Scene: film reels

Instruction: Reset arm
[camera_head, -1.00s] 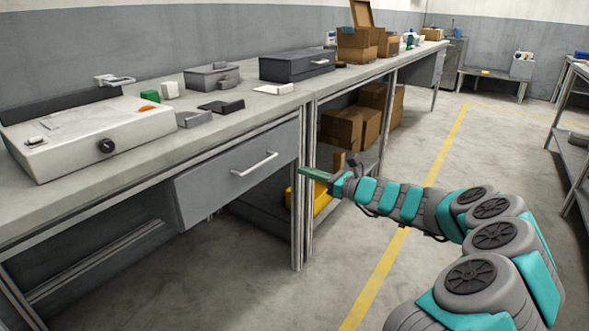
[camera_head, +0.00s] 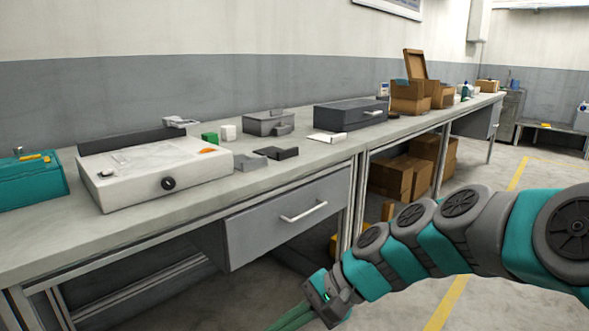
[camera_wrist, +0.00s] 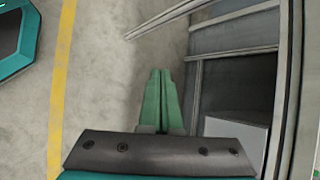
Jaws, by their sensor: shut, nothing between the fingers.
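My gripper (camera_head: 290,319) is at the bottom of the head view, low in front of the workbench (camera_head: 60,240), below and in front of its grey drawer (camera_head: 288,214). Its tips run past the lower edge there. In the wrist view my gripper (camera_wrist: 159,75) shows both green fingers side by side, shut, with nothing between them. The fingers point over bare concrete floor, beside the bench frame. The drawer is closed.
On the bench stand a white box with a black knob (camera_head: 160,170), a teal case (camera_head: 30,182), a grey box (camera_head: 268,122), a dark drawer box (camera_head: 350,113) and cardboard boxes (camera_head: 410,97). A yellow line (camera_wrist: 62,90) crosses the open floor.

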